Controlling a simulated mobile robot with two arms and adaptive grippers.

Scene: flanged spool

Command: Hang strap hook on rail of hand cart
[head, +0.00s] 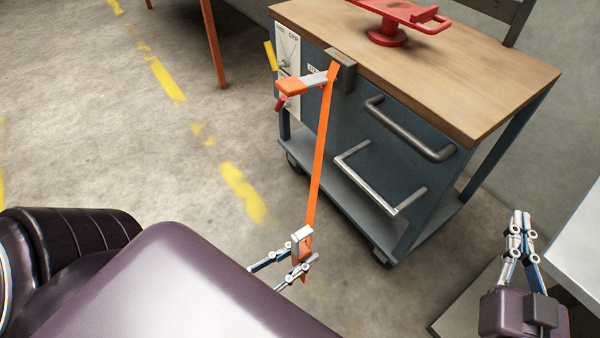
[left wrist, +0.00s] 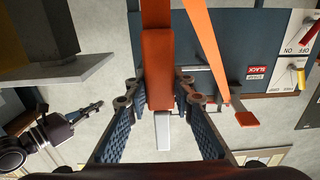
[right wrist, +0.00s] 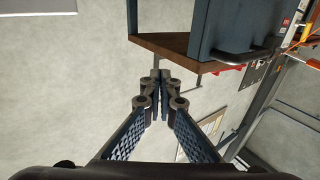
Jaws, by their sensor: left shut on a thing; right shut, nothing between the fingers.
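An orange strap (head: 319,160) runs taut from a dark block (head: 341,70) at the cart's top edge down to my left gripper (head: 300,262). My left gripper, also in the left wrist view (left wrist: 158,90), is shut on the strap's orange hook end (left wrist: 158,70), which has a pale metal tip (left wrist: 163,130). The hand cart (head: 450,95) has a wooden top and blue-grey side. A silver rail (head: 372,182) is low on that side, apart from the hook, with a dark handle (head: 410,130) above it. My right gripper (head: 517,216) is shut and empty, right of the cart; its closed fingers show in the right wrist view (right wrist: 160,82).
An orange lever (head: 303,84) sticks out from the cart's left corner, beside a white switch panel (head: 286,58). A red fixture (head: 390,25) stands on the cart top. A pale surface (head: 580,240) lies at right.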

